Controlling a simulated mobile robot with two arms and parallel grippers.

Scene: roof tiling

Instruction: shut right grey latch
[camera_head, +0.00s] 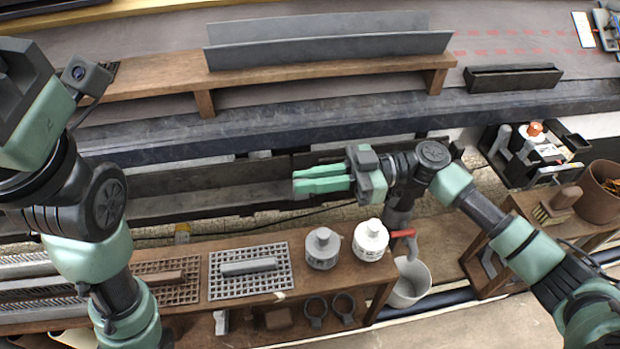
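I cannot single out the right grey latch with certainty. A dark open case (517,177) at the right edge of the scene has small grey and black fittings, too small to read as open or shut. A long dark gutter (200,185) crosses the middle, with dark bracket-like parts along it. My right gripper (296,181) reaches left over this gutter. Its two green fingers lie close together with nothing seen between them. It is well left of the case. My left arm stands at the left, and its fingertips do not show.
A wooden bench (215,248) in front holds grates (250,285), a grey canister (322,248) and a white bottle (370,240). A grey bucket (411,282) stands by its right end. A brown pot (601,190) and a brush (553,207) are at right. A wooden plank (300,83) lies behind.

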